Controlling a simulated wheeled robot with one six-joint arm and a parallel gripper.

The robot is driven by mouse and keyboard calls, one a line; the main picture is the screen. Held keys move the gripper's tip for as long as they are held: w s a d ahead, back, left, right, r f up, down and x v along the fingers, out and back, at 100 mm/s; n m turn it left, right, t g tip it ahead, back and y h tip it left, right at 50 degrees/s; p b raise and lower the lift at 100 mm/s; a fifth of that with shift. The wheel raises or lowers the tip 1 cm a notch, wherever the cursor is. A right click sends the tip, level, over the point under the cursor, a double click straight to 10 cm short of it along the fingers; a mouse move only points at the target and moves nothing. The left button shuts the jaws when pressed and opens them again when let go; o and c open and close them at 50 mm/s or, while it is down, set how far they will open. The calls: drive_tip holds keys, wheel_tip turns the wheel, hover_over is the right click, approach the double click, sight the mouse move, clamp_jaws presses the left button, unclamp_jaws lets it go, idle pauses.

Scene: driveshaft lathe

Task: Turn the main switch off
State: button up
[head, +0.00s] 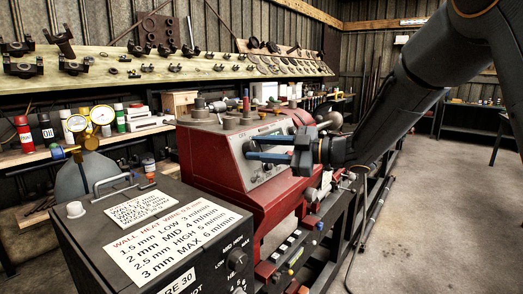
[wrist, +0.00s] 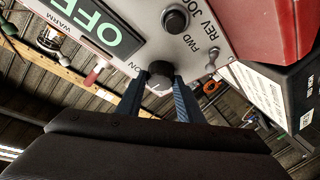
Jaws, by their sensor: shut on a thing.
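A round dark knob (wrist: 160,76), apparently the main switch, sits on the grey control panel (wrist: 142,55) of the red lathe. The word ON is printed beside it in the wrist view. My gripper (wrist: 159,84) has its two blue fingers on either side of this knob, shut on it. In the head view my gripper (head: 249,148) reaches in from the right to the panel (head: 268,165), and its fingers hide the knob there. A dark display (wrist: 92,22) on the panel shows OFF in large pale letters.
Another round black knob (wrist: 175,19) and a small toggle lever (wrist: 211,57) are near the held knob, with FWD, REV and JOG labels. A dark welder box (head: 165,235) with white instruction labels stands at the front left. A tool bench (head: 60,152) runs behind the lathe.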

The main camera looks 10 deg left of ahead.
drive_tip(key=shift+a, duration=0.1)
drive_tip(key=o, duration=1.1)
drive_tip(key=shift+s, duration=0.1)
drive_tip(key=shift+c, duration=0.2)
drive_tip(key=shift+d, duration=0.35)
drive_tip(key=d+b, duration=0.2)
drive_tip(key=d, duration=0.5)
drive_tip(key=shift+s+r, duration=0.3)
drive_tip(key=shift+s, duration=0.15)
drive_tip(key=shift+w+d, duration=0.1)
